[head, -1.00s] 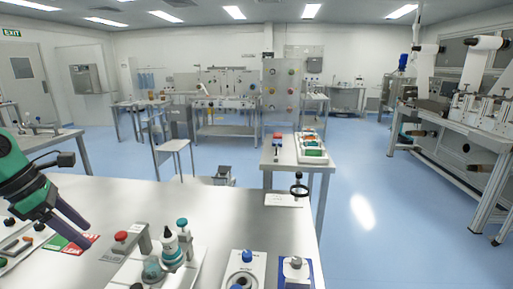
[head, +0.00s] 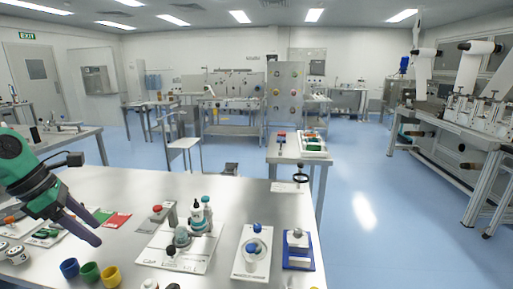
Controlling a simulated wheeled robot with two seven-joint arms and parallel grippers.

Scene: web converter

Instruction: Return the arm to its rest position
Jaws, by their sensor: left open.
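My left arm comes in from the left in the head view, green and dark grey. My left gripper (head: 80,224) is open and empty, with its dark fingers pointing down and right above the left part of the steel table (head: 145,188). Nothing shows between the fingers. My right gripper is not in view.
Near the gripper lie a green and red card (head: 117,220) and blue, green and yellow cups (head: 90,272). A white board (head: 150,253) holds a dropper bottle (head: 198,215). White (head: 252,252) and blue (head: 299,250) stations stand right. Bare tabletop lies behind.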

